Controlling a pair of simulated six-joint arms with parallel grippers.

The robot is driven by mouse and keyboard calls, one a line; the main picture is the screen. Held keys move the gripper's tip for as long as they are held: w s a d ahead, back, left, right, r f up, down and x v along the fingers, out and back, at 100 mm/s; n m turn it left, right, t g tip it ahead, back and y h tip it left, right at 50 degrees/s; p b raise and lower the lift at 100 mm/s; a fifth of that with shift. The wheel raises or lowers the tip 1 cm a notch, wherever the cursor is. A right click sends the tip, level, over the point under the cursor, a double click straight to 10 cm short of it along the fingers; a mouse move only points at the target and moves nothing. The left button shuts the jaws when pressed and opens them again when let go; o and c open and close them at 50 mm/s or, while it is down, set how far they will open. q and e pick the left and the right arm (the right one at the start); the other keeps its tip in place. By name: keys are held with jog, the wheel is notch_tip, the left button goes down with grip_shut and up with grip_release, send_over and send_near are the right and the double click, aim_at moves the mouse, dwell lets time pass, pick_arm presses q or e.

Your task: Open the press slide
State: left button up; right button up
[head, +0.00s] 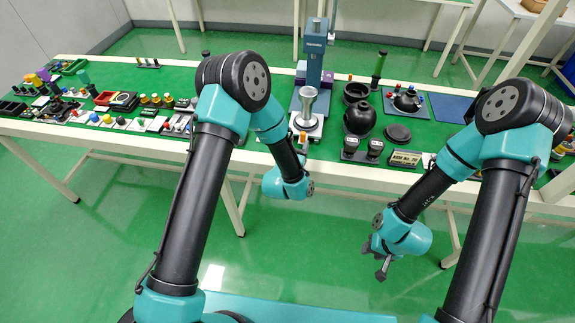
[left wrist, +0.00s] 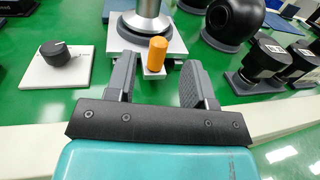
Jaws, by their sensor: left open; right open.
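The press (head: 314,60) is a blue column on a base at the back of the green table, with a silver cup (head: 307,104) in front. The cup stands on a pale slide plate (left wrist: 178,47), which has an upright orange handle (left wrist: 157,52) at its front. My left gripper (left wrist: 157,62) is open, with one finger on each side of the handle near the fingertips. I cannot tell whether either finger touches it. In the head view my left wrist partly hides this gripper. My right gripper (head: 374,262) is open and empty, in front of the table.
A white block with a black knob (left wrist: 64,58) lies left of the slide. A round black vessel (head: 360,116) and two black pieces (head: 364,148) stand to the right. Many small items crowd the table's left side. The floor in front of the table is clear.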

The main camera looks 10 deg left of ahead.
pick_arm(q)
jog(key=v, duration=1)
jog(key=shift+s, duration=0.15)
jog(key=s+a+f+m+g+y, duration=0.1)
jog(key=s+a+f+m+g, duration=0.25)
jog(key=f+m, duration=0.35)
jog(key=s+a+f+m+g, duration=0.2)
jog(key=a+f+m+g, duration=0.25)
jog(key=m, duration=0.45)
jog(key=s+a+f+m+g, duration=0.2)
jog(key=s+a+m+g, duration=0.1)
jog(key=s+m, duration=0.3)
jog(key=s+a+f+m+g, duration=0.2)
jog(key=s+a+m+g, duration=0.1)
jog(key=s+m+g, duration=0.2)
jog(key=s+m, duration=0.2)
jog(key=m, duration=0.2)
jog(key=shift+a+g, duration=0.3)
jog(key=shift+a, duration=0.05)
